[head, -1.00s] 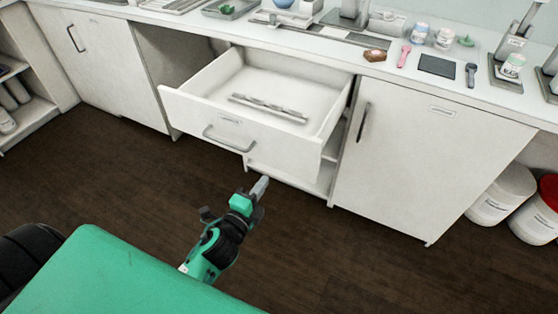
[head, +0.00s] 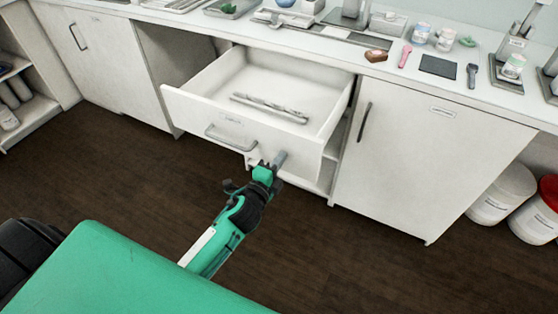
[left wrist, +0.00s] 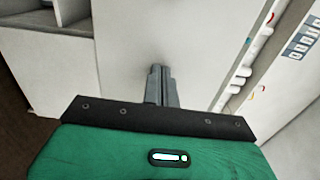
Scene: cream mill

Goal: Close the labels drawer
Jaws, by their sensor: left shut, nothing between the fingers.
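The labels drawer (head: 245,130) is pulled well out of the white counter unit. Its front has a grey bar handle (head: 231,139) and a small label too small to read. A grey metal strip-like item (head: 270,108) lies inside on the drawer floor. My left gripper (head: 281,158) is shut and empty, its fingertips at the lower right part of the drawer front, right of the handle; I cannot tell whether they touch it. In the left wrist view the shut fingers (left wrist: 160,86) point at a pale panel. My right gripper is not in view.
A closed cabinet door (head: 410,150) stands right of the drawer, and an open knee space (head: 190,55) lies to its left. Two white tubs (head: 502,193) stand on the floor at the right. The counter holds a dark mat (head: 438,66) and small jars. The brown floor (head: 340,250) is clear.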

